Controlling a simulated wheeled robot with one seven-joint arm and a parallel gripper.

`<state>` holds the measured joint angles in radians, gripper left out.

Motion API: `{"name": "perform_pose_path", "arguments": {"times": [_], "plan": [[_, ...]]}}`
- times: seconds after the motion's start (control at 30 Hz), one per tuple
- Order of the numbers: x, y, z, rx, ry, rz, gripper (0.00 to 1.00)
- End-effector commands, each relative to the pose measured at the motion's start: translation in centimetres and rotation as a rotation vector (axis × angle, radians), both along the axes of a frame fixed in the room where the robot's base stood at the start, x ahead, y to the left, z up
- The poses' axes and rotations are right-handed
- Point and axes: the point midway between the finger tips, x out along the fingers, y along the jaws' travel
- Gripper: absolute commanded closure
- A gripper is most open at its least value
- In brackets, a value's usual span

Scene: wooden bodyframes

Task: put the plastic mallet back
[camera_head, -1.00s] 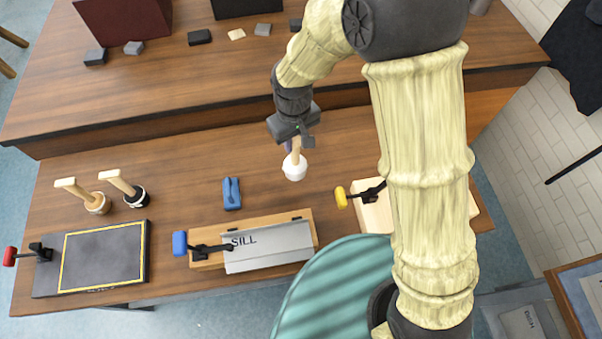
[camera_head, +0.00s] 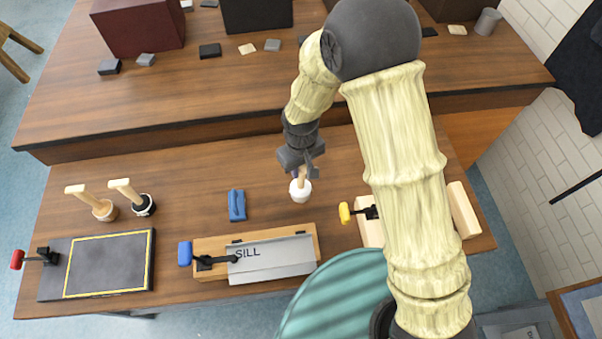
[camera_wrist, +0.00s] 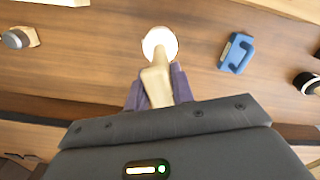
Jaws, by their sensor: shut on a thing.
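The plastic mallet, with a white round head (camera_head: 300,191) and a pale wooden handle, is in my gripper (camera_head: 301,170). In the wrist view its white head (camera_wrist: 160,42) is beyond the fingertips, and the purple fingers of my gripper (camera_wrist: 157,90) are shut on the handle (camera_wrist: 155,76). The head hangs lowest, over the middle of the front bench; whether it touches the wood I cannot tell. Two other mallets, one with a light wooden head (camera_head: 104,211) and one with a dark head (camera_head: 145,206), stand at the left with handles up.
A blue tool (camera_head: 237,205) lies left of the held mallet. In front are a clamped board marked SILL (camera_head: 272,259) and, far left, a dark yellow-edged panel (camera_head: 108,265). A clamped pale wooden block (camera_head: 368,233) is at the right. A raised shelf (camera_head: 215,75) runs behind.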

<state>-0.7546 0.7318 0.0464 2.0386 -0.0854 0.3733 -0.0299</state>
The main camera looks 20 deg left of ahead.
Motion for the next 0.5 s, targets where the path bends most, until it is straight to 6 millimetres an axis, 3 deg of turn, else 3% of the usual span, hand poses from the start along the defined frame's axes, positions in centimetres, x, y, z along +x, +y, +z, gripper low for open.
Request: {"name": "perform_pose_path", "arguments": {"times": [0.27, 0.5], "plan": [[0.0, -0.1, -0.4, -0.002, 0.001, -0.002, 1.0], [0.0, -0.1, -3.2, -0.003, 0.003, -0.002, 1.0]]}}
